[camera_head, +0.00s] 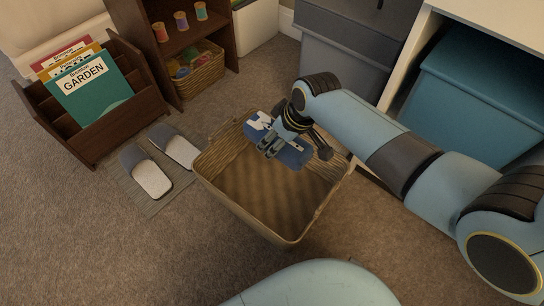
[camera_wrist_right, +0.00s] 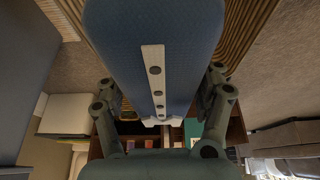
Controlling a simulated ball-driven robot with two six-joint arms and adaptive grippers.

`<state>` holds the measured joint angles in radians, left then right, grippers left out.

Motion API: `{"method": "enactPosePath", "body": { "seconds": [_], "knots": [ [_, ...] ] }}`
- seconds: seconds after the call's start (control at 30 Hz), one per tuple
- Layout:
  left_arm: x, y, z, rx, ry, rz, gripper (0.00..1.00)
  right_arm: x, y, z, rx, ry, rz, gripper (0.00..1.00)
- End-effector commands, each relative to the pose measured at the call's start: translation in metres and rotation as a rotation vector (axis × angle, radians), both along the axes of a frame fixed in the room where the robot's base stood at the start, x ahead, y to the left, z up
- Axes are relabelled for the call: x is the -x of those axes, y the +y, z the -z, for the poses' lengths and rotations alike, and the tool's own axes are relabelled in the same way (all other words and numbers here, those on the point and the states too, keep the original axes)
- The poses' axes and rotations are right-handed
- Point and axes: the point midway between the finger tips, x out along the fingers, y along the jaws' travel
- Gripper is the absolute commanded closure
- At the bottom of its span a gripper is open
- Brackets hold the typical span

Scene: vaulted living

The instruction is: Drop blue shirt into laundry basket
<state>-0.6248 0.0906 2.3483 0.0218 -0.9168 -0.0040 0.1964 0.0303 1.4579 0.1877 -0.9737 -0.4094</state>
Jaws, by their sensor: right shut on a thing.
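The blue shirt (camera_head: 294,154) is a folded blue bundle with a white patch. My right gripper (camera_head: 272,143) is shut on it and holds it over the back part of the laundry basket (camera_head: 236,200). The basket is a woven tan box with an open top, and its visible floor is bare. In the right wrist view the shirt (camera_wrist_right: 125,42) is a large blue shape with a white dotted strip, between the fingers of the right gripper (camera_wrist_right: 160,105). Ridged basket wall (camera_wrist_right: 243,28) shows beside it. My left gripper is not in view.
A pair of grey slippers (camera_head: 150,178) lies on a mat left of the basket. A brown rack (camera_head: 88,128) with garden magazines and a shelf with a small basket (camera_head: 200,72) stand behind. Grey (camera_head: 345,60) and teal (camera_head: 470,95) bins are at the back right. Carpet at lower left is clear.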

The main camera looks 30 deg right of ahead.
Motion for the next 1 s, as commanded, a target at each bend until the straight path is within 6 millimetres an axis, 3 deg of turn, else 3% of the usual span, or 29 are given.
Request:
{"method": "enactPosePath", "body": {
  "seconds": [0.33, 0.37, 0.6, 1.0],
  "knots": [
    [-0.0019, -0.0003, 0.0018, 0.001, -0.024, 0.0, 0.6, -0.0008, -0.0001, 0.0013, 0.0, -0.002, 0.0, 0.7],
    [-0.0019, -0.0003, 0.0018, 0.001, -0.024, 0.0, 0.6, -0.0008, -0.0001, 0.0013, 0.0, -0.002, 0.0, 0.32],
    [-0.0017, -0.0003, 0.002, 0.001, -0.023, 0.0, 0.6, -0.0005, -0.0001, 0.0016, 0.001, -0.001, 0.0, 0.02],
    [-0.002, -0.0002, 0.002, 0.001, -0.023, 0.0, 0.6, 0.0033, -0.0017, -0.007, 0.0, -0.002, 0.0, 0.02]
  ]
}}
